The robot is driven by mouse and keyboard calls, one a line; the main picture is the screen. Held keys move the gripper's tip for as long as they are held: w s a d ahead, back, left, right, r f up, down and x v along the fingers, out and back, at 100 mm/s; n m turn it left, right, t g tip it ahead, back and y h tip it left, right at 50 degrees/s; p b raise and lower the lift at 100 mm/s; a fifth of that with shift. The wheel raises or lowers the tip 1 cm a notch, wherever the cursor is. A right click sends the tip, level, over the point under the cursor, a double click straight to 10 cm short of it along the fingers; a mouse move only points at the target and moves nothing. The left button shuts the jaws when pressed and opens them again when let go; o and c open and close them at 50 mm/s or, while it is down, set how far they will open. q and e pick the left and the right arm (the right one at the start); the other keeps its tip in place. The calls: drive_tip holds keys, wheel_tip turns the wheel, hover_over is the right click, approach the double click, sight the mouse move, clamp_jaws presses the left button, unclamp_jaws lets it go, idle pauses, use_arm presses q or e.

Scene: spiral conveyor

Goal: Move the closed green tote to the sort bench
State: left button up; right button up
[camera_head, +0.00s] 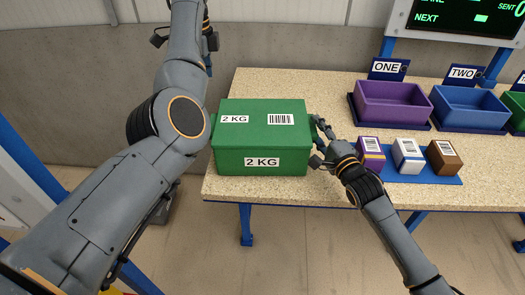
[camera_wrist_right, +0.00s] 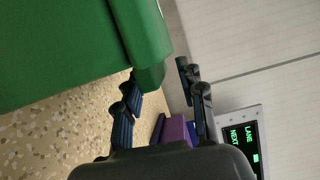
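The closed green tote (camera_head: 261,137) stands upright on the left end of the speckled bench, its lid on and "2 KG" labels showing. Its green side and rim also fill the upper left of the right wrist view (camera_wrist_right: 60,50). My right gripper (camera_head: 318,143) is at the tote's right side with its fingers spread; in the wrist view (camera_wrist_right: 160,76) one finger is close to the tote's edge, and the other stands apart from it. I cannot tell whether they touch. My left arm rises past the tote's left side; dark parts of its end show at the top, but its fingers are unclear.
A purple bin (camera_head: 393,103) labelled ONE and a blue bin (camera_head: 468,108) labelled TWO stand at the bench's back right. Several small boxes sit on a blue mat (camera_head: 420,179) right of my gripper. A screen (camera_head: 463,20) stands behind. Bare bench lies between tote and bins.

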drive_tip(key=v, duration=1.2)
